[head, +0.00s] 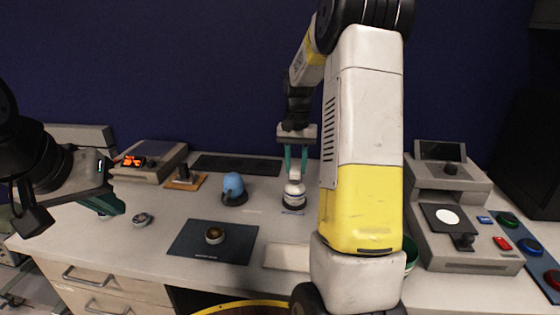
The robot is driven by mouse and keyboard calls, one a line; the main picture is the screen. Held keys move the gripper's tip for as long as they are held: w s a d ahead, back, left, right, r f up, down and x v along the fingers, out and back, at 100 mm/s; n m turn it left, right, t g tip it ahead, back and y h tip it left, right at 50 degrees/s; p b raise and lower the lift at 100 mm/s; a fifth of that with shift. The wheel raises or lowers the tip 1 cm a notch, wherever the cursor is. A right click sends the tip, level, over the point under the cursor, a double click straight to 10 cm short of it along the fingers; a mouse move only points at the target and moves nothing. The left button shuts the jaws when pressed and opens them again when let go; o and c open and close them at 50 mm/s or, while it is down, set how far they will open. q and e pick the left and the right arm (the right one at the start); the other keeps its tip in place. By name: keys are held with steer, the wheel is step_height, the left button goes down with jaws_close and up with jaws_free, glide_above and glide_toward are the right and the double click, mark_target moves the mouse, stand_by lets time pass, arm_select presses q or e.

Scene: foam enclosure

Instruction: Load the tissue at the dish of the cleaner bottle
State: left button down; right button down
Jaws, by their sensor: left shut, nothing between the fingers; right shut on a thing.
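The cleaner bottle (293,198), white with a dark lower band, stands upright on the table near the middle. My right gripper (295,172) points straight down over it, its teal fingers shut on a small white piece (294,175) that looks like the tissue. The white piece is right at the bottle's top; I cannot tell whether it touches the dish, which is hidden behind it. My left gripper (112,205) is shut and empty, above the table's left side, far from the bottle.
A dark mat (190,244) holds a small round item (214,235). A blue rounded object (233,184) stands left of the bottle. A device with a red display (150,163) is at back left, and a grey machine (455,240) with coloured buttons at right. My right arm hides the table's right-centre.

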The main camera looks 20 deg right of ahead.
mark_target(296, 168)
steer(key=shift+f, duration=0.7)
stand_by(0.5)
steer(key=shift+r, duration=0.1)
stand_by(0.4)
steer(key=shift+r, duration=3.45)
